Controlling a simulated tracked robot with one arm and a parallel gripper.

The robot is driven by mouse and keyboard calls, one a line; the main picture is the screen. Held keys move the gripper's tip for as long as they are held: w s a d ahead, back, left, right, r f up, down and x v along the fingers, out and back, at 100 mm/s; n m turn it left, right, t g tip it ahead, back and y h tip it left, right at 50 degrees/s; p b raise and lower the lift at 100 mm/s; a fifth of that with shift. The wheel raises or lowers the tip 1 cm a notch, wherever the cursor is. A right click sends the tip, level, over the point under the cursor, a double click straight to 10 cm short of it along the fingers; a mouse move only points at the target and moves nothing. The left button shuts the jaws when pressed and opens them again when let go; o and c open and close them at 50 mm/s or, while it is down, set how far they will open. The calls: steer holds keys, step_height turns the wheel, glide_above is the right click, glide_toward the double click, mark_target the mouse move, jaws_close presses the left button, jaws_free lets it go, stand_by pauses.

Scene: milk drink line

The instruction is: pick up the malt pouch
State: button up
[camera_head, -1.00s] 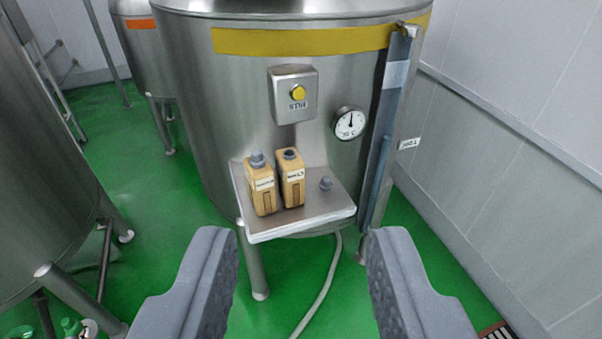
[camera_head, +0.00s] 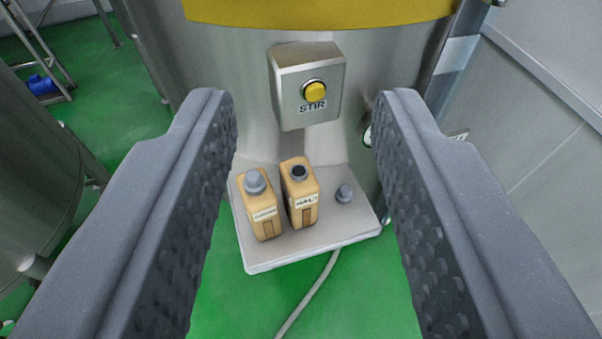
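The malt pouch (camera_head: 299,196) is a tan, box-like pouch with a white label and an open dark spout. It stands upright on a small metal shelf (camera_head: 262,258) fixed to the tank. A second tan pouch (camera_head: 261,208) with a grey cap stands close beside it on the left; its label is too small to read. My gripper (camera_head: 304,98) is open and empty. Its fingers frame the shelf from left and right, nearer the camera, and touch nothing.
A STIR box (camera_head: 306,86) with a yellow button sticks out from the tank (camera_head: 230,60) above the pouches. A gauge (camera_head: 368,132) is partly hidden by my right finger. A hose (camera_head: 307,296) hangs below the shelf. A wall panel (camera_head: 545,110) stands at the right.

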mark_target(308, 198)
steer(key=shift+o, duration=0.3)
steer(key=o, duration=0.4)
steer(key=shift+w, duration=0.1)
steer(key=w+d+f+n+h+p, duration=0.1)
steer(key=w+d+f+p, duration=0.3)
steer(key=w+f+p, duration=0.35)
steer(key=w+d+f+n+h+p, duration=0.1)
steer(key=w+d+f+p, duration=0.3)
steer(key=w+f, duration=0.55)
steer(key=s+a+f+n+g+y+p, duration=0.1)
steer(key=s+a+f+y+p, duration=0.2)
steer(key=f, duration=0.6)
steer(key=s+a+f+n+g+y+p, duration=0.15)
steer(key=f+y+p, duration=0.25)
steer(key=f, duration=0.6)
steer(key=shift+m, duration=0.25)
steer(key=x, duration=0.3)
steer(key=b+x, duration=0.1)
steer(key=x, duration=0.2)
steer(key=b+x, duration=0.1)
steer(key=x, duration=0.2)
steer(key=shift+w+d, duration=0.2)
steer(key=shift+d, duration=0.15)
steer(key=shift+r+b+x, duration=0.2)
steer(key=shift+b+x, duration=0.55)
steer(key=shift+x, duration=1.85)
